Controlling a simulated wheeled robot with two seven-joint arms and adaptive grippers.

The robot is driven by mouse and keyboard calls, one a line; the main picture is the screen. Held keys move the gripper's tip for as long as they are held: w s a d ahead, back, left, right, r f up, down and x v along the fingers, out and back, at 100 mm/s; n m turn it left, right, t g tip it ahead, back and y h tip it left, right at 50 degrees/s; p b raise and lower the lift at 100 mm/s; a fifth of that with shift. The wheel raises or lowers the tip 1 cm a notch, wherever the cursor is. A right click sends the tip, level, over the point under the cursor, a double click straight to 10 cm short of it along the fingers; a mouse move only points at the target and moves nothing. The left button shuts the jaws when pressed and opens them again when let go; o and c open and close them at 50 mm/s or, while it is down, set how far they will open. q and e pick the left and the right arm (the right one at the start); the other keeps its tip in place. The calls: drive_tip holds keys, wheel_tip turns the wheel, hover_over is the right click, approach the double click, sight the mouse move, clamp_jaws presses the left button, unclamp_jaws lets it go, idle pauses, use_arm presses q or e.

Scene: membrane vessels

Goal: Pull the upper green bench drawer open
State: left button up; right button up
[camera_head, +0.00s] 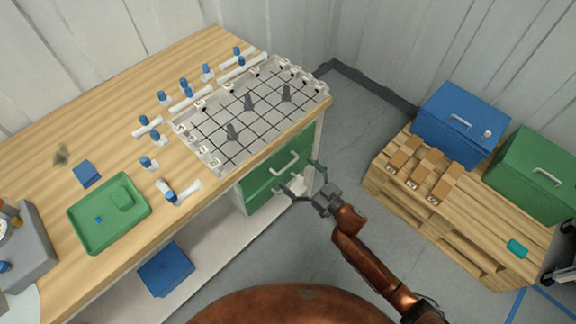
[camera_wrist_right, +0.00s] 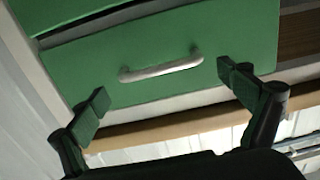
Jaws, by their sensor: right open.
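The upper green drawer (camera_head: 268,178) sits under the right end of the wooden bench, with a pale handle (camera_head: 285,163) on its front. Its front also fills much of the right wrist view (camera_wrist_right: 215,38), where its white handle (camera_wrist_right: 160,67) shows whole. The drawer looks shut. My right gripper (camera_head: 302,178) is open and empty in front of the drawer. In the wrist view its two fingers (camera_wrist_right: 163,84) stand wide apart, one to each side of the handle; no contact with it shows. My left gripper is not in view.
The bench top (camera_head: 90,130) carries a grey gridded rack (camera_head: 250,118), a green tray (camera_head: 110,213) and several blue-capped vessels. A pallet (camera_head: 460,225) with a blue box (camera_head: 462,122) and a green box (camera_head: 540,172) stands right. Grey floor lies between.

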sight(288, 165)
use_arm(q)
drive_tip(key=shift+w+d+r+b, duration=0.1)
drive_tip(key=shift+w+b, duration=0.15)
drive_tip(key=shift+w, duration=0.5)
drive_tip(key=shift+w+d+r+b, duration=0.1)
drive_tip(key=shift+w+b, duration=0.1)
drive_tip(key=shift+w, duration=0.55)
use_arm(e)
drive_tip(key=shift+x, duration=2.15)
drive_tip(key=shift+f, duration=0.1)
drive_tip(key=shift+c, duration=0.3)
drive_tip(key=shift+s, duration=0.1)
drive_tip(key=c, duration=1.6)
